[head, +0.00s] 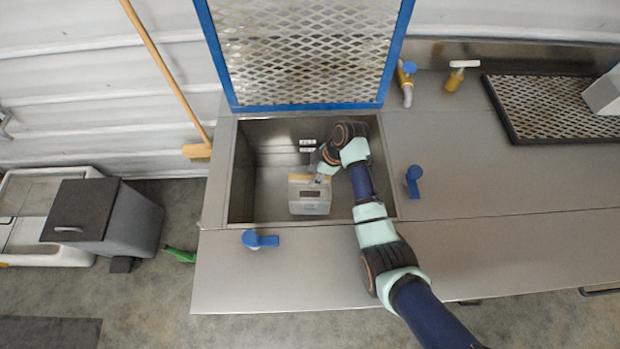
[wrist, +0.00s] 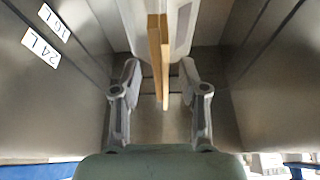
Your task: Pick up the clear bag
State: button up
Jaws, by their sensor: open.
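A pale, boxy item (head: 310,208) with a dark brown window and a tan top strip sits inside the steel hopper (head: 240,172). No plainly see-through bag shows; I cannot tell whether this item is the clear bag. My gripper (head: 318,180) is down in the hopper at the item's top right, partly hidden by my own wrist. In the wrist view my gripper (wrist: 161,80) is open, its two fingers apart. A tan strip (wrist: 158,50) and a whitish body (wrist: 183,25) lie ahead, with the strip's end between the fingers. Contact cannot be told.
The hopper walls stand close on both sides, with volume labels (wrist: 48,38) on one. A raised mesh lid (head: 305,50) with a blue frame stands behind. Blue handles (head: 413,180) lie at the right and front (head: 260,240). The right counter is mostly clear.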

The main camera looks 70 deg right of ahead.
aim_at(310, 191)
jog(key=x, duration=0.3)
jog(key=shift+b, duration=0.35)
jog(key=shift+f, duration=0.25)
grip_shut()
